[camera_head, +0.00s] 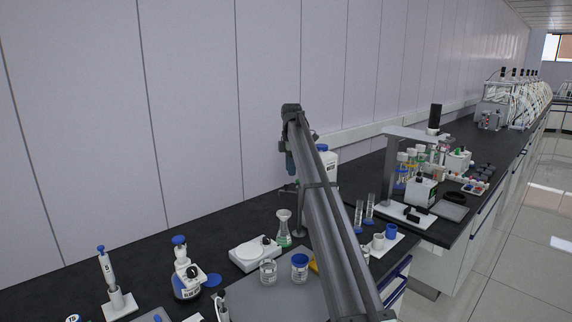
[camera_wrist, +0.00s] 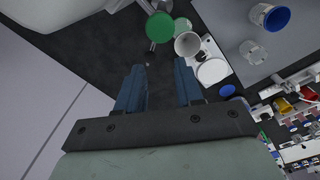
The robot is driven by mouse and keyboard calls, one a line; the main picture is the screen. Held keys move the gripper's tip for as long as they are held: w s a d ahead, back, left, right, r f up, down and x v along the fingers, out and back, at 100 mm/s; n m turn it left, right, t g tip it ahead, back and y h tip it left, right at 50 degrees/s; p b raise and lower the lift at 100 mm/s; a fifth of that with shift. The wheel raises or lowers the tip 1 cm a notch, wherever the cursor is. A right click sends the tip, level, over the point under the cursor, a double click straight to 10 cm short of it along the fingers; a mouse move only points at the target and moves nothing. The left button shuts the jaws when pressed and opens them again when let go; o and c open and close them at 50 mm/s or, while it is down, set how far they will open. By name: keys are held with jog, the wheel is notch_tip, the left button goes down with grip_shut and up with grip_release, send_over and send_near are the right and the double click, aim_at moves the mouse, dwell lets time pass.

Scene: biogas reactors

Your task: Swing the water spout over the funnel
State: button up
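My gripper (camera_wrist: 158,68) is open; its two blue fingers are apart with only dark bench between them. In the head view my gripper (camera_head: 291,165) hangs near the wall, above the bench. A slim metal post (camera_head: 299,212), which seems to be the water spout's stand, rises under it, partly hidden by my arm. In the wrist view a green round top (camera_wrist: 160,27), apparently part of the spout fitting, lies just beyond the fingertips. A pale round mouth, apparently the funnel (camera_wrist: 187,45), is right of it. In the head view the funnel (camera_head: 284,214) tops a flask with green liquid.
A white blue-capped container (camera_head: 328,163) stands behind my arm. A white stirrer-like device (camera_head: 254,254), a glass beaker (camera_head: 268,271) and a blue-rimmed cup (camera_head: 300,268) stand in front of the flask.

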aim_at(286, 185)
jog(key=shift+w+a+r, duration=0.25)
jog(key=shift+w+a, duration=0.65)
jog(key=shift+a, duration=0.1)
jog(key=shift+f, duration=4.35)
jog(key=shift+s, duration=0.15)
jog(key=shift+s+d, duration=0.1)
jog(key=shift+s, duration=0.05)
jog(key=shift+s, duration=1.05)
